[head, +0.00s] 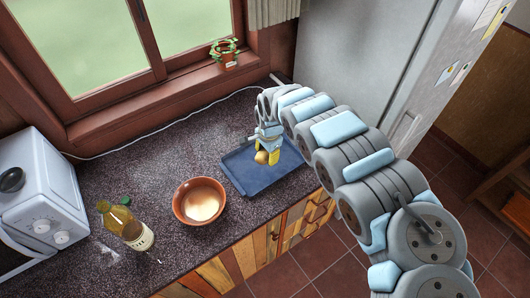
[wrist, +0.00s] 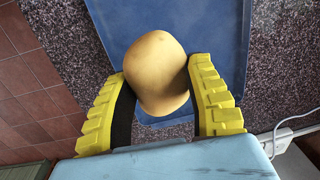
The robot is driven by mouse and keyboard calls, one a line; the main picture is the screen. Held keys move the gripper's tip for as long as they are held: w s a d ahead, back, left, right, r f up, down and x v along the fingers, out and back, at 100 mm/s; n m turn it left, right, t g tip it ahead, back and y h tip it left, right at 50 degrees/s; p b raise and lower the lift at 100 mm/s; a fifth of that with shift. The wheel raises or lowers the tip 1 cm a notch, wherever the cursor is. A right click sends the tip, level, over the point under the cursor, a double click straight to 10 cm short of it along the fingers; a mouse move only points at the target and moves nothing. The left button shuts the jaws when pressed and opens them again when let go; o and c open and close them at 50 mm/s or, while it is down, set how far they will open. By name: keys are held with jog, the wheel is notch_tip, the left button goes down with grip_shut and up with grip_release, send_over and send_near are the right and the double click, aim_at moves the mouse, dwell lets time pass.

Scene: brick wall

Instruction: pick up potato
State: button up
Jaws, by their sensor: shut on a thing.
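The potato (wrist: 156,72) is smooth and yellow-brown, and it sits between the yellow ribbed fingers of my gripper (wrist: 158,100) in the wrist view. The fingers are shut on it from both sides. In the head view the potato (head: 262,157) shows at the tip of my gripper (head: 267,155), over the blue tray (head: 236,180). I cannot tell whether the potato still touches the tray. The tray also fills the background behind the potato in the wrist view (wrist: 225,30).
A terracotta bowl (head: 184,216) stands left of the tray. A bottle (head: 135,232) and a white microwave (head: 40,195) are farther left. A small potted plant (head: 225,54) sits on the window sill. The fridge (head: 350,50) rises behind my arm. A white cable runs along the counter's back.

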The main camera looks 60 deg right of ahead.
jog(key=s+a+r+p, duration=0.55)
jog(key=a+p, duration=0.25)
jog(key=p, duration=0.4)
jog(key=w+a+f+b, duration=0.2)
jog(key=w+a+b, duration=0.2)
jog(key=w, duration=0.5)
jog(key=w+a+f+b, duration=0.3)
jog(key=w+a+b, duration=0.1)
jog(key=w+a, duration=0.4)
jog(key=shift+w+a+f, duration=0.15)
jog(key=shift+w+a, duration=0.2)
jog(key=shift+w, duration=0.2)
dwell(0.6)
jog(key=shift+f+b, duration=1.15)
jog(key=shift+f, duration=0.15)
jog(key=shift+f+b, duration=1.3)
jog(key=shift+f, duration=0.3)
dwell(1.1)
